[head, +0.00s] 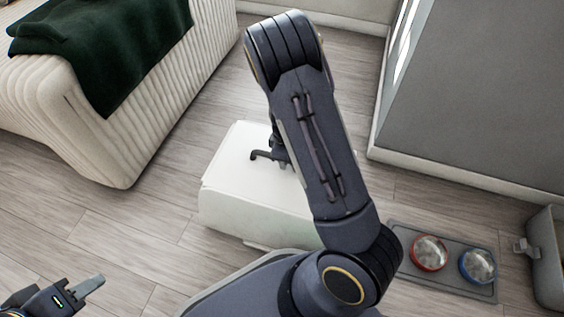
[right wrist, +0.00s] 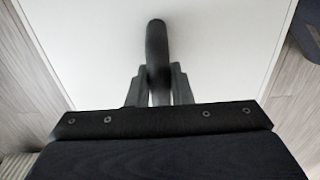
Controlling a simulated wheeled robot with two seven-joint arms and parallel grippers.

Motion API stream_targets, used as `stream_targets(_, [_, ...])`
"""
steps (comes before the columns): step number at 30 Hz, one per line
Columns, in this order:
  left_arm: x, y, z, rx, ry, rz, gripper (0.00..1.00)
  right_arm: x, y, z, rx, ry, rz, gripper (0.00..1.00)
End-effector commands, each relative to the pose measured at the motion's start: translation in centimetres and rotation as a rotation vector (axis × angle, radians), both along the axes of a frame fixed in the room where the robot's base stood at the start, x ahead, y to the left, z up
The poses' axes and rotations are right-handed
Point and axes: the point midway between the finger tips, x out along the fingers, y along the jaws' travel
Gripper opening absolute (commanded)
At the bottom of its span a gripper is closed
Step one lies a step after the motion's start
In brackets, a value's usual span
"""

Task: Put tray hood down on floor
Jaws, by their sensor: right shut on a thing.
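The tray hood (head: 245,205) is a white box in the middle of the head view, partly hidden behind my right arm. Its white top (right wrist: 90,40) fills most of the right wrist view. A dark handle (right wrist: 156,40) stands on the top. My right gripper (right wrist: 157,78) is shut on this handle; in the head view the arm mostly hides the grip. The hood looks level and low over the floor; whether it touches the floor I cannot tell. My left gripper (head: 88,287) is at the lower left corner, away from the hood, partly cut off by the frame.
A grey tray (head: 455,284) with a red-rimmed bowl (head: 429,252) and a blue-rimmed bowl (head: 478,265) lies on the floor at right. A grey bin-like object (head: 546,262) stands beyond it. A ribbed white sofa (head: 110,150) is at left. Wood floor (head: 150,220) is clear between.

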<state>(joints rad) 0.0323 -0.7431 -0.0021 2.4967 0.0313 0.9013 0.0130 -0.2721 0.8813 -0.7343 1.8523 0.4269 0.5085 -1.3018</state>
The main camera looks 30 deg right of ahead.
Motion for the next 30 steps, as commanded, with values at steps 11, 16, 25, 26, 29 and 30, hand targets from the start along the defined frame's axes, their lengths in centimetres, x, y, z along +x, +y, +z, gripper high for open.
stream_targets(11, [0.0, 0.0, -0.6, 0.000, 0.000, 0.000, 0.36, 0.1, -0.1, -0.6, 0.000, -0.006, 0.000, 0.00])
stream_targets(16, [0.0, 0.0, -0.8, 0.000, 0.000, 0.000, 0.36, 0.0, 0.0, -0.9, -0.001, -0.003, 0.001, 0.30])
stream_targets(25, [0.0, 0.0, -0.8, 0.000, 0.000, 0.000, 0.36, 0.0, -0.1, -0.9, 0.000, -0.003, 0.000, 0.41])
stream_targets(26, [0.0, 0.0, -0.7, 0.000, 0.000, 0.000, 0.36, 0.0, -0.1, -0.8, 0.000, -0.003, 0.000, 0.41])
stream_targets(29, [0.0, 0.0, -0.3, 0.000, 0.000, 0.000, 0.36, 0.0, -0.1, -0.3, -0.002, -0.003, 0.000, 0.41])
stream_targets(30, [0.0, 0.0, -0.1, 0.000, 0.000, 0.000, 0.36, 0.0, -0.1, 0.1, -0.001, -0.003, 0.000, 0.41])
